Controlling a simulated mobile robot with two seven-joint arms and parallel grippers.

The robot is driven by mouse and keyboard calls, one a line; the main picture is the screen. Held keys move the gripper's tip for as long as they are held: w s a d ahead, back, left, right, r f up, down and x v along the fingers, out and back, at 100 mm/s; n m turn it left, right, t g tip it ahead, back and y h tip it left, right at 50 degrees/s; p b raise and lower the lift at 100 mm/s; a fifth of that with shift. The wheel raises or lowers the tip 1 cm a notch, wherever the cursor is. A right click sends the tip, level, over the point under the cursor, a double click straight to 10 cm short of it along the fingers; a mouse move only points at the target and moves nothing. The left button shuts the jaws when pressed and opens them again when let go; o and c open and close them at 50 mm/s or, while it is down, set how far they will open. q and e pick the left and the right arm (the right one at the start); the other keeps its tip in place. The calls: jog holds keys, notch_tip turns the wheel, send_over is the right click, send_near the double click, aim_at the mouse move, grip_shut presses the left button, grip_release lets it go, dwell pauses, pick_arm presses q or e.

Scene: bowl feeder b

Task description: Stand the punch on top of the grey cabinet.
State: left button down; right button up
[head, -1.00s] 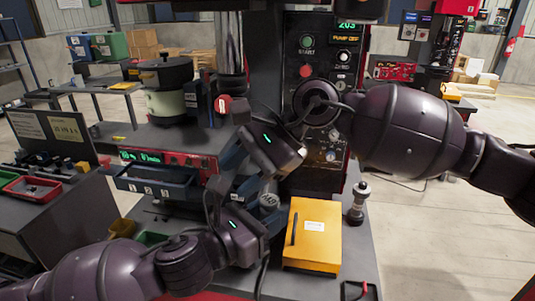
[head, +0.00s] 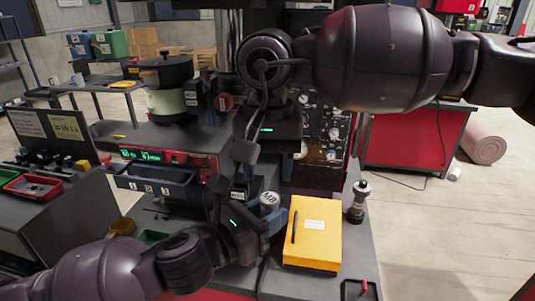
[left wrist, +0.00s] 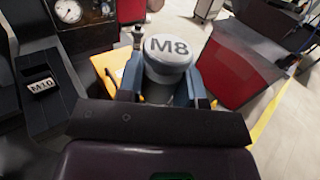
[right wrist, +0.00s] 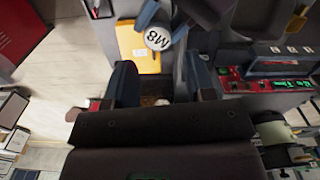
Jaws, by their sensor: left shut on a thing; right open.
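The punch (head: 269,200) has a round pale top marked M8 and a darker body. My left gripper (head: 262,224) is shut on it and holds it roughly upright beside the yellow box. In the left wrist view the punch (left wrist: 170,52) sits between both fingers; its lower end is hidden. My right gripper (head: 242,172) is open and empty, pointing down just behind and left of the punch. In the right wrist view the punch (right wrist: 157,38) lies beyond the open fingers. A dark grey cabinet (head: 60,225) stands at the left; I cannot tell for certain that it is the task's one.
A yellow box (head: 313,230) lies on the grey bench, with a dark, silver-topped cylinder (head: 358,203) right of it. A red tray (head: 33,187) and small parts crowd the left cabinet's top. Blue bins (head: 155,185) stand left of my grippers.

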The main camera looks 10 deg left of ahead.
aim_at(268, 197)
jog(key=shift+f, duration=2.65)
jog(key=c, duration=0.9)
pick_arm(q)
jog(key=c, duration=0.8)
grip_release()
pick_arm(e)
jog(key=shift+o, duration=0.2)
pick_arm(q)
jog(key=shift+o, duration=0.5)
